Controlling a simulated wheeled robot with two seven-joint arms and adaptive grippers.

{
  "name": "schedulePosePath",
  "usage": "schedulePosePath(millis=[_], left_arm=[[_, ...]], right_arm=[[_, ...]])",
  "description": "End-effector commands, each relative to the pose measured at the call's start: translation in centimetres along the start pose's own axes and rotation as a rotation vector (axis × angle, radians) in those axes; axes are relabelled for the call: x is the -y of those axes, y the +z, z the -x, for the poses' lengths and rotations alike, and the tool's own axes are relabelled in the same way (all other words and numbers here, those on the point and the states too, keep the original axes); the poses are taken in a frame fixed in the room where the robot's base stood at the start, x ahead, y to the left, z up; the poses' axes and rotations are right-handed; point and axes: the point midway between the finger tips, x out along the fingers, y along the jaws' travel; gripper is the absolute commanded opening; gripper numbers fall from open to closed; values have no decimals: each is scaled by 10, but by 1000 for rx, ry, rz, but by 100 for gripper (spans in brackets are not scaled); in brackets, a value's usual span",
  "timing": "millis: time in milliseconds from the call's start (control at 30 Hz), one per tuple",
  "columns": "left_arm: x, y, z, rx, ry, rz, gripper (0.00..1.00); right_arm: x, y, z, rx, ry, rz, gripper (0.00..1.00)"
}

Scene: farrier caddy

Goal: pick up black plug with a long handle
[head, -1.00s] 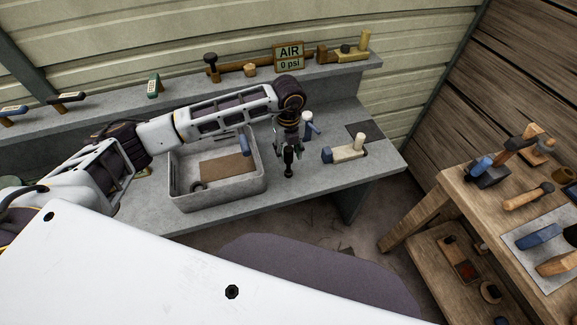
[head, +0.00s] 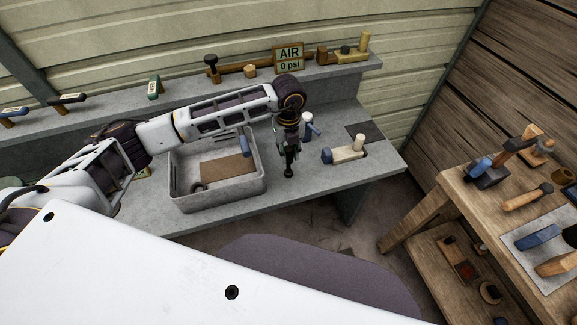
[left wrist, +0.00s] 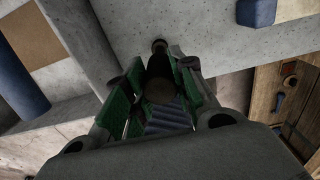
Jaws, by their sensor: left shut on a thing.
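The black plug with a long handle (head: 289,170) stands upright on the grey bench, just right of the grey tray. My left gripper (head: 288,150) is above it, pointing down, with its fingers shut on the upper part of the plug. In the left wrist view the dark plug (left wrist: 160,80) sits between the green finger pads of the left gripper (left wrist: 158,95). The fingers hide part of its handle. My right gripper is not in view.
The grey tray (head: 222,202) holds a brown board (head: 228,168) and a blue cylinder (head: 216,147). A white-and-blue piece (head: 308,126) stands close behind the gripper. A pale wooden tool with a blue end (head: 344,151) lies to the right. The bench front is clear.

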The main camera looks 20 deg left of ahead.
Motion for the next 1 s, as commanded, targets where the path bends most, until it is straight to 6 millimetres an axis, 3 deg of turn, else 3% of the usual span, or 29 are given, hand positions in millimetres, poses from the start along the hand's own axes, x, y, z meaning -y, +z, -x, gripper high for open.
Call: schedulePosePath(millis=[1000], left_arm=[[0,0,14,0,0,0,0]], right_arm=[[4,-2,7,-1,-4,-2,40]])
